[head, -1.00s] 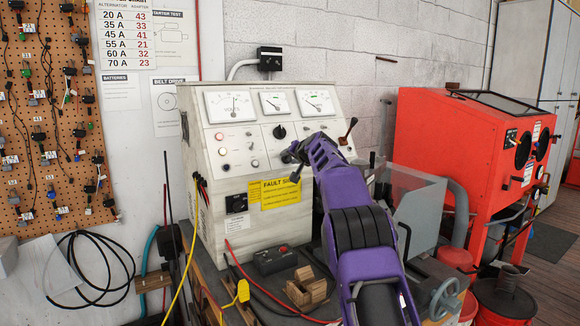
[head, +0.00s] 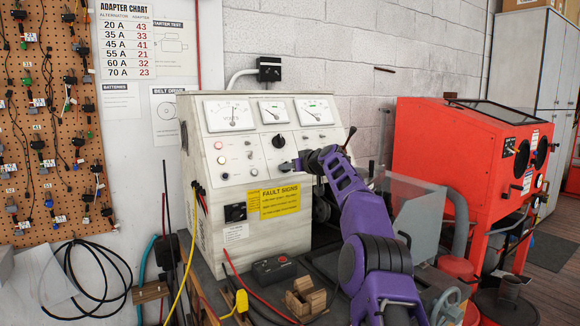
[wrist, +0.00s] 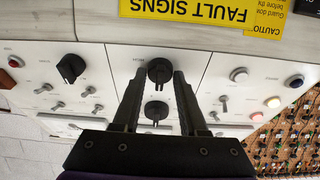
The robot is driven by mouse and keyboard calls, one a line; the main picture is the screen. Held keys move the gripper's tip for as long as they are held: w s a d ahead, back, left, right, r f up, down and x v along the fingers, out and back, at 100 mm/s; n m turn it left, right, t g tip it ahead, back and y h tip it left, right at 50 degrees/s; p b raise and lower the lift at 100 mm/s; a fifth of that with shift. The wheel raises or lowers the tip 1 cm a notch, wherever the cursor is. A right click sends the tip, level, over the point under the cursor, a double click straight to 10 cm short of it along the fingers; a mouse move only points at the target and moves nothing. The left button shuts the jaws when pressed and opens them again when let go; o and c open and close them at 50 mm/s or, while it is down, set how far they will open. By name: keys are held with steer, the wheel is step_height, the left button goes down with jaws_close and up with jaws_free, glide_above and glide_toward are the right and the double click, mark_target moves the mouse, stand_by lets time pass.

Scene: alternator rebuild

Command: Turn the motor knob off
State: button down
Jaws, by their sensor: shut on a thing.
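The control panel (head: 235,160) of a white test bench carries several knobs, switches and lamps. In the upside-down wrist view, a round black knob (wrist: 159,70) sits near the panel edge by the yellow sign. My gripper (wrist: 160,76) has one finger on each side of this knob and is shut on it. In the head view my gripper (head: 287,166) is at the lower middle of the panel and hides that knob. A second black knob (wrist: 155,110) lies between the fingers farther back; it also shows in the head view (head: 278,141). The knob labels are too small to read.
Small toggle switches (wrist: 90,90) and another black knob (wrist: 70,68) are left of the fingers in the wrist view. Lamps (wrist: 272,102) are to the right. A black box (head: 273,269) and wooden block (head: 303,298) lie on the bench. A red cabinet (head: 450,150) stands right.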

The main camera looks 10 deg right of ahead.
steer(key=shift+n, duration=0.3)
steer(key=shift+c, duration=2.2)
jaws_free()
steer(key=b+v, duration=0.4)
steer(key=v, duration=1.3)
steer(key=shift+d+b, duration=0.15)
steer(key=shift+b, duration=0.2)
steer(key=shift+s, duration=0.1)
